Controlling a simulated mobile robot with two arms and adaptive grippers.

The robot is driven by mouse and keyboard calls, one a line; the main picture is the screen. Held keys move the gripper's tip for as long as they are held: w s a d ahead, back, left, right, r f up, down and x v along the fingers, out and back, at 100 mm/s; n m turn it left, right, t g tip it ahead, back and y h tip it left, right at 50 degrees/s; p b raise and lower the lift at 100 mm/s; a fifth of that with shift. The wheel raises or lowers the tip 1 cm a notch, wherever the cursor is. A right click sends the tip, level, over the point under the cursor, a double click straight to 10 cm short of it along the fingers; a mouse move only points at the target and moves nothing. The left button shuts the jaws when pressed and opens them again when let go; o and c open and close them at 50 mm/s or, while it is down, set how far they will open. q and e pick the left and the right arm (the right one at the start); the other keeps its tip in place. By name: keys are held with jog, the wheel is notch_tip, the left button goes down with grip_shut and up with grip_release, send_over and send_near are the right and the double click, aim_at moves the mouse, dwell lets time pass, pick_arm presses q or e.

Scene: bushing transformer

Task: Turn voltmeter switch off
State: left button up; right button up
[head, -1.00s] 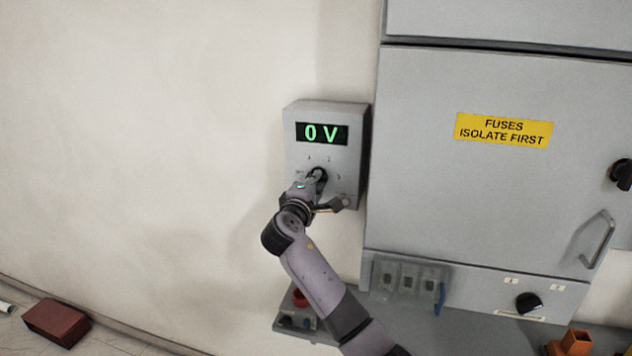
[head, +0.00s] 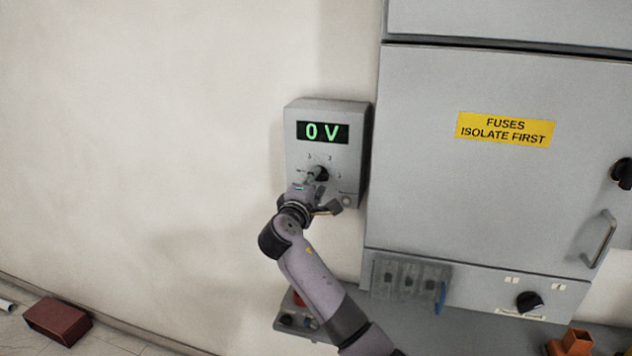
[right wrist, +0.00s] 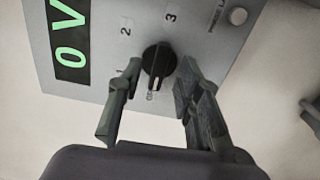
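The voltmeter (head: 348,153) is a grey wall box in the head view with a green "0 V" display (head: 322,132). Its switch is a round black knob (right wrist: 158,60) with a white pointer line, ringed by the marks 1, 2 and 3 and a small label. In the right wrist view the pointer line is toward that small label, which is partly hard to read. My right gripper (head: 308,182) is in front of the knob. Its two fingers are apart, one on each side of the knob, with gaps visible. My left gripper is not in view.
A large grey cabinet (head: 430,180) with a yellow "FUSES ISOLATE FIRST" label (head: 505,129) stands just right of the voltmeter. A grey ledge with fuse holders (head: 410,280) is below. A red-brown brick (head: 57,320) lies on the floor at left. The wall at left is clear.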

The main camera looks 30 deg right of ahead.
jog(key=v, duration=1)
jog(key=shift+s+a, duration=0.25)
jog(key=w+a+f+n+y+b, duration=0.1)
jog(key=a+f+n+y+b, duration=0.15)
jog(key=f, duration=1.15)
jog(key=w+a+f+n+y+b, duration=0.1)
jog(key=w+f+y, duration=0.15)
jog(key=f, duration=1.05)
jog(key=s+a+f+g+y+b, duration=0.15)
jog(key=s+f, duration=0.35)
jog(key=f, duration=0.8)
jog(key=s+a+f+g+y+b, duration=0.1)
jog(key=s+f+g+y+b, duration=0.2)
jog(key=f, duration=0.9)
jog(key=s+a+f+m+g+y+b, duration=0.1)
jog(key=s+a+f+m+y, duration=0.15)
jog(key=s+f, duration=1.15)
jog(key=s+f+m+g+b, duration=0.1)
jog(key=s+f+m, duration=0.1)
jog(key=s+f, duration=0.5)
jog(key=s+a+f+m+g+y+b, duration=0.1)
jog(key=s+f, duration=0.6)
jog(key=s, duration=0.9)
jog(key=s+f+m+g+b, duration=0.3)
jog(key=s+f, duration=0.4)
jog(key=s, duration=0.4)
jog(key=shift+s+a+f+m+y, duration=0.25)
jog(key=shift+s+f+m+y, duration=0.05)
jog(key=shift+s+m+y, duration=0.1)
